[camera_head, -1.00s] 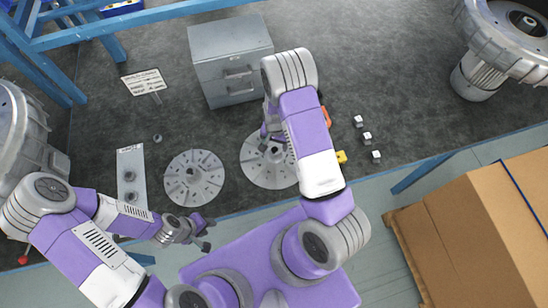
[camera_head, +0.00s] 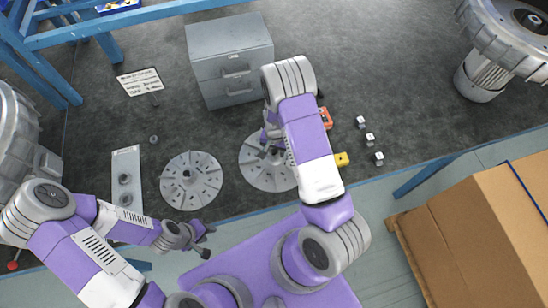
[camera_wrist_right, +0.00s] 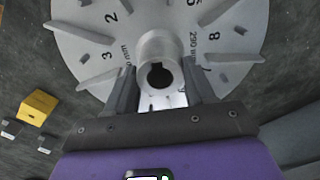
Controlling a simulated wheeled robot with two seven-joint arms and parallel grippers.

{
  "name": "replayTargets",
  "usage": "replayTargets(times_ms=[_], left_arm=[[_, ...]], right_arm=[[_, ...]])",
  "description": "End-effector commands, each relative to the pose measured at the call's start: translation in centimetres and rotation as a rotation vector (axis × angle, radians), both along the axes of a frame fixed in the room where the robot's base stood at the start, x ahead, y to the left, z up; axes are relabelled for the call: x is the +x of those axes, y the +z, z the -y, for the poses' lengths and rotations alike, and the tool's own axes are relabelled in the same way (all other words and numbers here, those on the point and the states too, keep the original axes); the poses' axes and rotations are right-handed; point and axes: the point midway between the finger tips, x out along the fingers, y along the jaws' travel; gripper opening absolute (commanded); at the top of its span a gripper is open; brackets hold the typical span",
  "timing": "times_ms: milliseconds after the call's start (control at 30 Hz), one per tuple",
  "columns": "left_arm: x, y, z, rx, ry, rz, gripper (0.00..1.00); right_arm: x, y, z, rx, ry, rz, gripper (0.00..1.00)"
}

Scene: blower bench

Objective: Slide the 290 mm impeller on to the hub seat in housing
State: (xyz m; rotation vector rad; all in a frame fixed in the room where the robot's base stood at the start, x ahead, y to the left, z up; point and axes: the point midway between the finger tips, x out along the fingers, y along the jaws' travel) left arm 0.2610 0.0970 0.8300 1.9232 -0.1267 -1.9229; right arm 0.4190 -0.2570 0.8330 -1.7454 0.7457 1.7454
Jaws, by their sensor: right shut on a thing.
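A grey bladed impeller disc (camera_head: 256,180) lies on the dark bench, marked "290 mm" in the right wrist view (camera_wrist_right: 90,18). My right gripper (camera_head: 270,146) reaches down over it. In the right wrist view its fingers (camera_wrist_right: 165,88) are shut on the disc's raised, keyed central hub (camera_wrist_right: 157,48). A second, similar disc (camera_head: 190,190) lies to its left. My left gripper (camera_head: 205,240) is empty and open near the bench's front edge. A grey housing (camera_head: 490,35) with a round opening and a hub inside stands at the far right. Another housing (camera_head: 15,130) is partly cut off at the left.
A grey drawer cabinet (camera_head: 231,60) stands behind the discs. A sign (camera_head: 140,82) and a plate with two round parts (camera_head: 126,178) are at the left. Yellow (camera_head: 341,159) and orange blocks and small cubes (camera_head: 369,139) lie right. A cardboard box (camera_head: 480,230) stands in front.

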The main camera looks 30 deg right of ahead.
Motion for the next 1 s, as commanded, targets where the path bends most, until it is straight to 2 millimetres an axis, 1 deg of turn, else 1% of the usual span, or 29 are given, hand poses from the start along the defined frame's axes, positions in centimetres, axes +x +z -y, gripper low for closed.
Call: replayTargets(times_ms=[267, 1000], left_arm=[[0.0, 0.5, 0.0, 0.000, 0.000, 0.000, 0.37], [0.0, 3.5, 0.0, 0.000, 0.000, 0.000, 0.37]], right_arm=[[0.1, 0.7, 0.0, 0.000, 0.000, 0.003, 0.22], [0.1, 4.8, 0.0, 0.000, 0.000, 0.003, 0.22]])
